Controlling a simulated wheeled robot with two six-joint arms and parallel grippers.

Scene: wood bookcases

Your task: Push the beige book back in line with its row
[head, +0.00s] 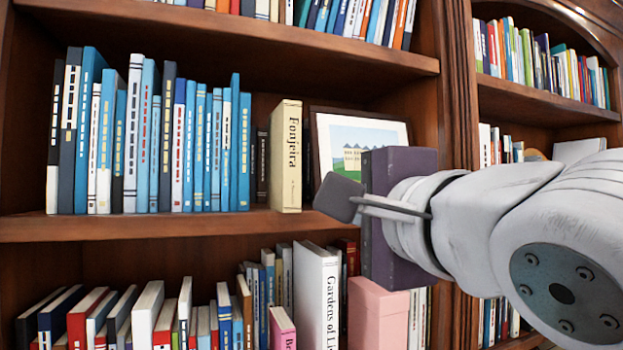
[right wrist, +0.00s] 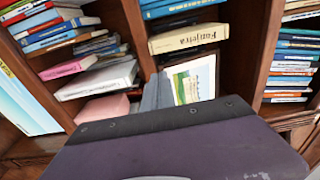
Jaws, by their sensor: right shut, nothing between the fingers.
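The beige book (head: 285,156), titled Fonjeira, stands upright on the middle shelf, at the right end of the row of blue and white books. It juts forward past the small dark books (head: 262,165) beside it, its spine close to the shelf's front edge. In the right wrist view the beige book (right wrist: 188,38) is at the top, lying sideways in the picture. My right gripper (head: 338,197) is shut and empty, in front of the shelf and to the right of the book, with a gap between them. Its fingers (right wrist: 158,92) also show in the right wrist view.
A framed picture (head: 360,140) leans at the back of the shelf, right of the book, partly hidden by my wrist. Below, a large white book (head: 316,290) and a pink box (head: 378,312) stick forward. A wooden upright (head: 459,90) borders the bay on the right.

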